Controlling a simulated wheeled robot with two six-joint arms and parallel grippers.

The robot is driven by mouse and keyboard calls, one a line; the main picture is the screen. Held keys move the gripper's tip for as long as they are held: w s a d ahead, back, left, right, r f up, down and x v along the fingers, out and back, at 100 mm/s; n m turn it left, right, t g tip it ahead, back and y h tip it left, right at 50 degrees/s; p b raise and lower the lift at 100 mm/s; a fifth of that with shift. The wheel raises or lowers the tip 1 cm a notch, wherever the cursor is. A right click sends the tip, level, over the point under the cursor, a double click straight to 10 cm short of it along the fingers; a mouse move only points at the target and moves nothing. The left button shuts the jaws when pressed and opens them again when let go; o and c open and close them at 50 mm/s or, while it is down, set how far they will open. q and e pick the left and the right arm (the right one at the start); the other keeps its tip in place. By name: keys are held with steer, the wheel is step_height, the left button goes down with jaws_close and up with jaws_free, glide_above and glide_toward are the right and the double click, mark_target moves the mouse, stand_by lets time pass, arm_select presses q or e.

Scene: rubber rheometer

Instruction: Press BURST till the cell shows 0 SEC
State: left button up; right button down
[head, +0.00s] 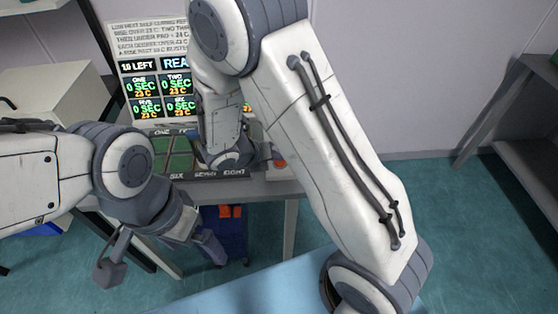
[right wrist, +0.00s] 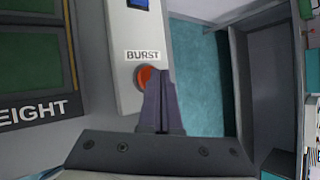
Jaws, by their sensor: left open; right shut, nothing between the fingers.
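The red BURST button (right wrist: 145,76) sits under its label on a pale panel in the right wrist view. It also shows small and red in the head view (head: 280,163). My right gripper (right wrist: 156,72) is shut and empty. Its tips overlap the button's right and lower part; I cannot tell whether they touch. The display (head: 160,85) reads "1.0 LEFT" and "REA", cut off by my right arm. Cells ONE, TWO, FIVE and SIX read 0 SEC and 23 C. Cells further right are hidden. My left gripper (head: 160,262) is open and empty, low in front of the bench.
Dark green pads (head: 172,152) lie in a grey frame labelled with numbers, left of the button. A pale box (head: 62,95) stands at left. A dark blue bin (head: 224,240) is under the bench. Open floor (head: 470,240) lies to the right.

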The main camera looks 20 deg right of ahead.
mark_target(278, 164)
steer(key=shift+s+f+b, duration=0.1)
steer(key=shift+f+b, duration=0.2)
steer(key=shift+f, duration=0.3)
stand_by(0.6)
steer(key=shift+r, duration=0.1)
steer(key=shift+r+p, duration=1)
steer(key=shift+p, duration=0.05)
step_height(278, 164, up, 5)
steer(key=p, duration=0.5)
steer(key=shift+r, duration=0.1)
